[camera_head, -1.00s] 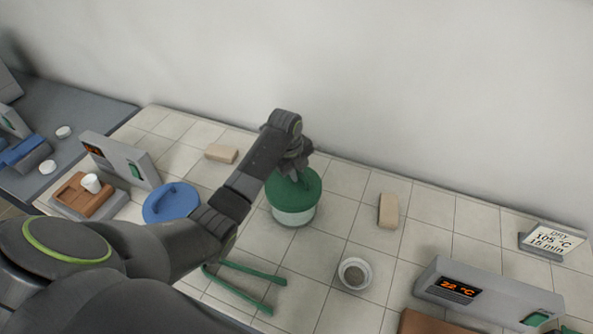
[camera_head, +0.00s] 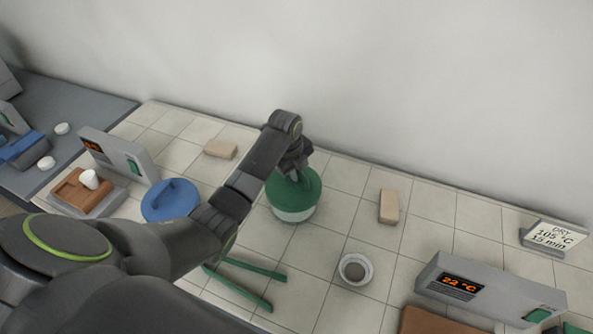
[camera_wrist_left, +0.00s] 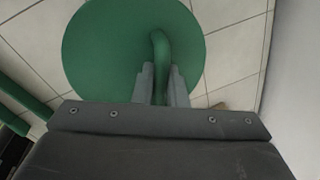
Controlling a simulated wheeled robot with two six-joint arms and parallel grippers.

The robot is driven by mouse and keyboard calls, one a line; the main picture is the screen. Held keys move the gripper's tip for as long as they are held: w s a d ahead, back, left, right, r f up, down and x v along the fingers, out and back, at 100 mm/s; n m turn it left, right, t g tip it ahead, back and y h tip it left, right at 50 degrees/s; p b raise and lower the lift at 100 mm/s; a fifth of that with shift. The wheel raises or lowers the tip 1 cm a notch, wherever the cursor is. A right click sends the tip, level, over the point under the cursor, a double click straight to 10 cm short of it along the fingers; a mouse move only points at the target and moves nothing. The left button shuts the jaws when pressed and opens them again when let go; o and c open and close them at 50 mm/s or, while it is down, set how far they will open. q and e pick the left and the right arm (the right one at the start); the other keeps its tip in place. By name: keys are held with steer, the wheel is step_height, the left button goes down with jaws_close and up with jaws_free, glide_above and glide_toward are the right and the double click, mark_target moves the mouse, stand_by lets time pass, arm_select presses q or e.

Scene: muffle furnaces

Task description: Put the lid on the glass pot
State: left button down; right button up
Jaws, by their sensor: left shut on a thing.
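The green lid (camera_head: 309,201) sits over the mouth of the glass pot (camera_head: 295,214) in the head view, and only the pot's pale lower side shows below it. My left gripper (camera_head: 297,172) is above the lid, shut on its arched handle. In the left wrist view the green lid (camera_wrist_left: 105,50) fills the upper left, with its handle (camera_wrist_left: 160,55) between the fingers of my left gripper (camera_wrist_left: 158,83). The pot is hidden there. Whether the lid touches the rim all round I cannot tell. My right gripper is not in view.
A blue lid (camera_head: 170,201) lies left of the pot, and green tongs (camera_head: 245,284) lie in front. A small white bowl (camera_head: 355,270) and a tan block (camera_head: 389,207) stand to the right. Another block (camera_head: 220,149) is behind.

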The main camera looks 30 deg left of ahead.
arm_select(q)
steer(key=c, duration=1.4)
jaws_free()
steer(key=shift+s+a+r+p, duration=0.2)
steer(key=shift+s+r+p, duration=0.4)
steer(key=shift+r, duration=2.25)
steer(key=shift+s+a+r+p, duration=0.2)
steer(key=shift+s+r+p, duration=0.45)
steer(key=shift+r, duration=2.2)
steer(key=shift+s+a+r+p, duration=0.25)
steer(key=shift+r+p, duration=0.65)
steer(key=shift+r, duration=1.95)
steer(key=shift+s+f, duration=0.1)
steer(key=shift+s, duration=0.05)
